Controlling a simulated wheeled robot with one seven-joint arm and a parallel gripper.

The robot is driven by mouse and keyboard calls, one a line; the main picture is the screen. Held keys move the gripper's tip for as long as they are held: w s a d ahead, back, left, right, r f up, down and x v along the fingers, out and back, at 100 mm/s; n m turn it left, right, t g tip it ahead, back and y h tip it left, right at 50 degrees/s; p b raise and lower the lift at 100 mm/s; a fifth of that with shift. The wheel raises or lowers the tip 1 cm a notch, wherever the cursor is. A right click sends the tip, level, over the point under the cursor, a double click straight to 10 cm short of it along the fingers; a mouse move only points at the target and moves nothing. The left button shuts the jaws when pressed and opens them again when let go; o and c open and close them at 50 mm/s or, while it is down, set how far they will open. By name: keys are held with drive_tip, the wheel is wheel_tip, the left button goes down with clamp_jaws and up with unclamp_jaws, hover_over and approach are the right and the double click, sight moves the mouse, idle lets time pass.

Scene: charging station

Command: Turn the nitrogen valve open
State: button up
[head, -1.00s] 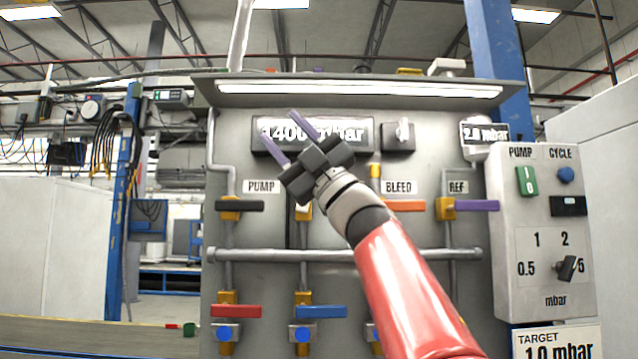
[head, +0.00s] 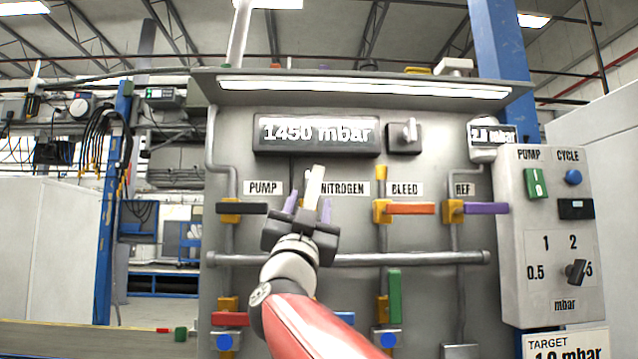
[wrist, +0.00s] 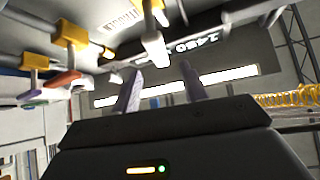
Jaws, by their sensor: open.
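The nitrogen valve's white handle (head: 314,186) points up, slightly tilted, left of the NITROGEN label (head: 344,188) in the head view. The valve body is hidden behind my gripper. My gripper (head: 308,204) is open in front of this valve, with its two purple-grey fingers pointing up and the handle showing between and above them. In the wrist view the white handle (wrist: 154,48) lies ahead of the open fingers (wrist: 160,82); no grip on it shows, and whether a finger touches it I cannot tell. The pressure display (head: 317,133) reads 1450 mbar.
The black pump handle (head: 241,208) is to the left, and the orange bleed handle (head: 410,208) and purple ref handle (head: 486,208) are to the right. A grey pipe (head: 410,259) crosses below. A control box (head: 550,235) stands right. A lamp hood (head: 365,88) overhangs the panel.

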sight(314, 186)
drive_tip(key=p+x, duration=0.3)
drive_tip(key=x, duration=0.4)
drive_tip(key=shift+w+r, duration=0.1)
drive_tip(key=shift+r, duration=0.1)
clamp_jaws()
